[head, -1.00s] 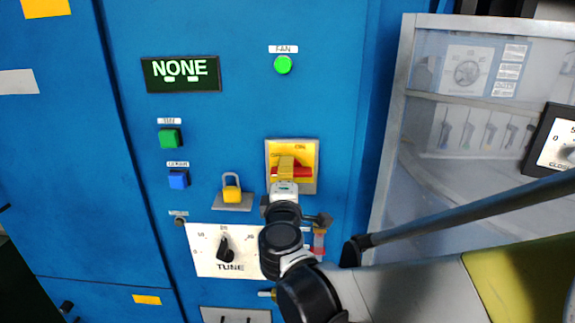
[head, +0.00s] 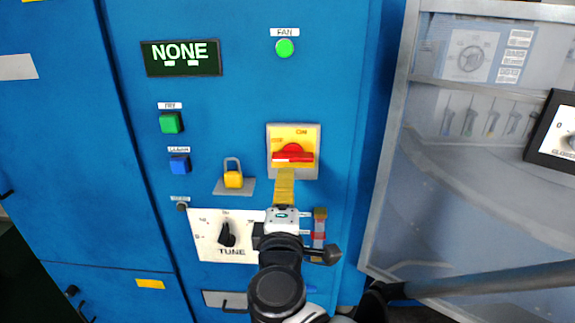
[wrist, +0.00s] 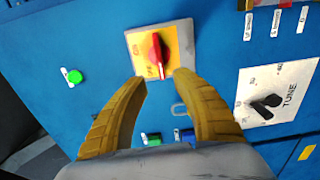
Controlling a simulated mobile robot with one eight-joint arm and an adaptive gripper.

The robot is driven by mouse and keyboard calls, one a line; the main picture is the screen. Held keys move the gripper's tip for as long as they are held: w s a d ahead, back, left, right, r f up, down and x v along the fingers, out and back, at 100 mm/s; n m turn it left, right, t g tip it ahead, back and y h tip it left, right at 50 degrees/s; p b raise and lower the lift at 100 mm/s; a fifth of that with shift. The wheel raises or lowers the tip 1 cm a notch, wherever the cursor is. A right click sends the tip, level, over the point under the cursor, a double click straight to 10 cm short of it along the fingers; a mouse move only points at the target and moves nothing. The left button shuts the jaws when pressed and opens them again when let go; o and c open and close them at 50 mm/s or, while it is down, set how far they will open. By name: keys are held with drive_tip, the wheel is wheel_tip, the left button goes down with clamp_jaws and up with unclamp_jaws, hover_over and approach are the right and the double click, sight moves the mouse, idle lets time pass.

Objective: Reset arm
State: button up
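My gripper (head: 284,188) is in front of the blue cabinet, just below the red rotary switch in the head view. In the wrist view my gripper (wrist: 160,76) shows two yellow fingers spread apart with nothing between them. The red switch handle (head: 293,156) sits on a yellow plate (head: 306,133) and lies horizontal in the head view. It also shows beyond the fingertips in the wrist view (wrist: 157,54), apart from them. My arm reaches up from the bottom of the head view and hides part of the lower panel.
The panel carries a NONE display (head: 181,57), a lit green FAN lamp (head: 285,47), green (head: 170,122) and blue (head: 179,163) buttons, a yellow padlock (head: 233,179) and a TUNE knob (head: 227,235). A framed clear panel (head: 440,190) stands at the right.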

drive_tip(key=s+d+f+m+g+h+b, duration=0.2)
drive_tip(key=s+d+f+m+g+b, duration=0.15)
drive_tip(key=d+f+m, duration=0.45)
drive_tip(key=s+d+f+m+g+h+b, duration=0.1)
drive_tip(key=s+d+f+m+g+b, duration=0.25)
drive_tip(key=d+f, duration=0.65)
drive_tip(key=s+d+f+m+g+y+b, duration=0.1)
drive_tip(key=s+f+m+g+y+b, duration=0.2)
drive_tip(key=s+f+m+b, duration=0.3)
drive_tip(key=shift+s+d+f+g+y+b, duration=0.3)
drive_tip(key=shift+s+f+g, duration=0.2)
drive_tip(key=shift+s+f, duration=0.6)
